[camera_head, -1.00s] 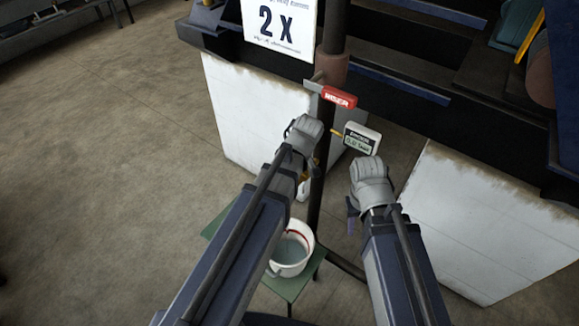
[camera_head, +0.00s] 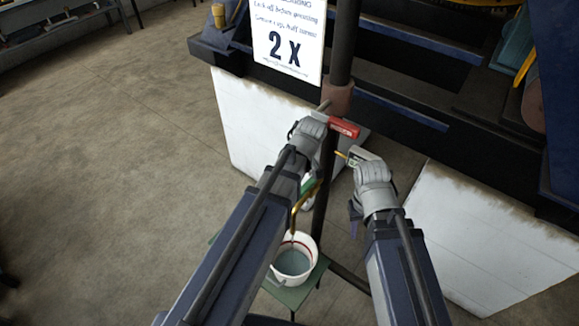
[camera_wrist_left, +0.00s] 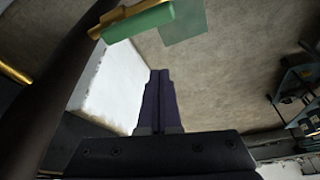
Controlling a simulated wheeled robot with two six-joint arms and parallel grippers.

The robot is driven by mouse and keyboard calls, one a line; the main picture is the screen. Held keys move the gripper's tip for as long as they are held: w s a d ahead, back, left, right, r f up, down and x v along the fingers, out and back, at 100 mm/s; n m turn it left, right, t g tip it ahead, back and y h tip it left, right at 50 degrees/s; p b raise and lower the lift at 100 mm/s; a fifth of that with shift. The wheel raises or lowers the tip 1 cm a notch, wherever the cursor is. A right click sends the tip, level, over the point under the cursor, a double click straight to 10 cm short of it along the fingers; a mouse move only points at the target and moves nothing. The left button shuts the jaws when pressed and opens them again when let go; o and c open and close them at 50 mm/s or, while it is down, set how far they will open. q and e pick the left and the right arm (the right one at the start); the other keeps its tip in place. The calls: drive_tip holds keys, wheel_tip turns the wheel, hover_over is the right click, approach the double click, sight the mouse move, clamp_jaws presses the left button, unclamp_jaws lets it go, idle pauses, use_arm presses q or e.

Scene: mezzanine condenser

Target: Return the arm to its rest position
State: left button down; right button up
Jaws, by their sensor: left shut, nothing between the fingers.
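My left arm reaches up the middle of the head view, its wrist beside the dark upright pipe (camera_head: 331,165) and partly over the red-handled lever (camera_head: 343,127). Its fingers are hidden there. In the left wrist view my left gripper (camera_wrist_left: 158,75) has both fingers together with nothing between them. A green-handled brass valve (camera_wrist_left: 140,22) lies beyond and apart from the fingertips. My right gripper (camera_head: 355,210) is low beside the right wrist, right of the pipe; its fingers are mostly hidden, so its opening cannot be told.
A white bucket (camera_head: 293,262) with liquid stands on a green stool (camera_head: 293,295) below a brass spout (camera_head: 296,212). A small label box (camera_head: 361,155) is close to my right wrist. White panels (camera_head: 250,125) and a dark frame stand behind. The floor at left is clear.

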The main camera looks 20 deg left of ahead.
use_arm(q)
drive_tip(key=shift+p+v, duration=0.4)
drive_tip(key=shift+v, duration=0.6)
use_arm(e)
drive_tip(key=shift+r, duration=0.9)
use_arm(q)
drive_tip(key=shift+w, duration=0.1)
drive_tip(key=shift+d, duration=0.1)
drive_tip(key=s+d+f+m+g+h+b, duration=0.1)
drive_tip(key=s+d+f+m+g+b, duration=0.1)
drive_tip(key=s+d+f+m+b, duration=0.8)
drive_tip(key=s+f+m, duration=0.2)
drive_tip(key=s+m, duration=0.2)
drive_tip(key=shift+s+d+g+h+b, duration=0.2)
drive_tip(key=shift+d+g+h+b, duration=0.1)
drive_tip(key=shift+h+b, duration=0.1)
use_arm(e)
wheel_tip(320, 180, down, 11)
use_arm(q)
drive_tip(key=shift+d, duration=0.1)
use_arm(e)
drive_tip(key=shift+d+r, duration=0.1)
drive_tip(key=shift+d, duration=0.05)
